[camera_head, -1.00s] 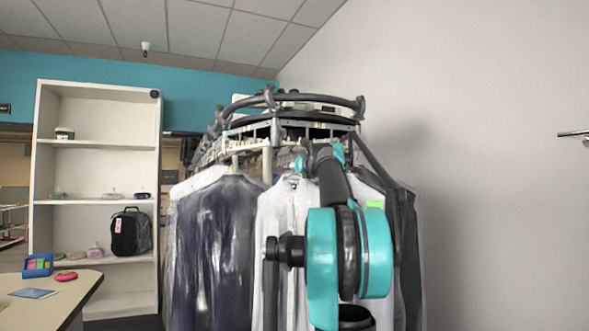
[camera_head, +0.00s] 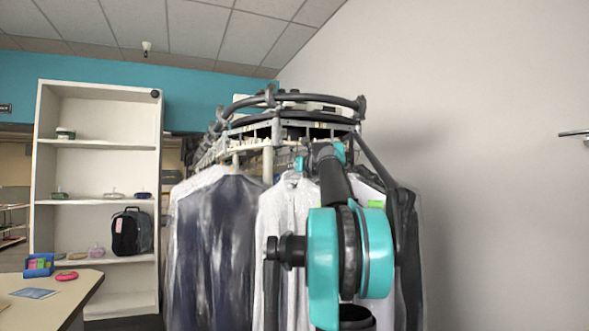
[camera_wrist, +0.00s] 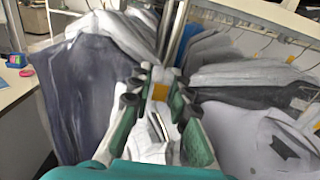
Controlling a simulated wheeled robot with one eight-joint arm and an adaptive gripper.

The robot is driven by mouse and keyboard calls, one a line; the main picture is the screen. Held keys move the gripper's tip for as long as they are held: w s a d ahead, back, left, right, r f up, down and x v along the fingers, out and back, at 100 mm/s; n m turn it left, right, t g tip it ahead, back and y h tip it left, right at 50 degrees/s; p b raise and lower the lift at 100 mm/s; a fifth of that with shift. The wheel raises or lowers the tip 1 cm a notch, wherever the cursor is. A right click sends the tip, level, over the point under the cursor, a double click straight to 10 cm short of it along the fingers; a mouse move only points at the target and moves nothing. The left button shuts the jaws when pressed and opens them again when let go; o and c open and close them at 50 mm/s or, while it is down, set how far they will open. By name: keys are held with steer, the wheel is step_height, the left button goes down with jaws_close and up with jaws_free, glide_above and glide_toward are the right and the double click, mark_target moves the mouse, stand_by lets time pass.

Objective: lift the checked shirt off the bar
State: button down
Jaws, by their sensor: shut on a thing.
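A pale grey-white shirt (camera_head: 285,210) hangs at the near end of the rail, just left of my arm in the head view; its checks are too faint to make out. In the wrist view white cloth (camera_wrist: 150,145) and a yellow tag (camera_wrist: 160,91) show between the green fingers of my gripper (camera_wrist: 157,84). My gripper is shut on this shirt near the top; whether it grips cloth or hanger is unclear. The bar (camera_head: 276,130) runs away from me behind it.
A dark blue garment under clear plastic (camera_head: 222,240) hangs close on the left. A dark grey garment (camera_head: 405,240) and more pale garments (camera_wrist: 245,72) hang on the right. A table corner (camera_head: 70,300) and white shelves (camera_head: 98,145) stand at left; a bare wall is at right.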

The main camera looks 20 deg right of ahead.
steer(key=shift+r, duration=0.15)
steer(key=shift+r, duration=1.45)
steer(key=s, duration=0.7)
stand_by(0.4)
steer(key=shift+d, duration=0.1)
steer(key=s+d, duration=0.1)
steer(key=s, duration=4.1)
steer(key=shift+d, duration=0.25)
stand_by(0.8)
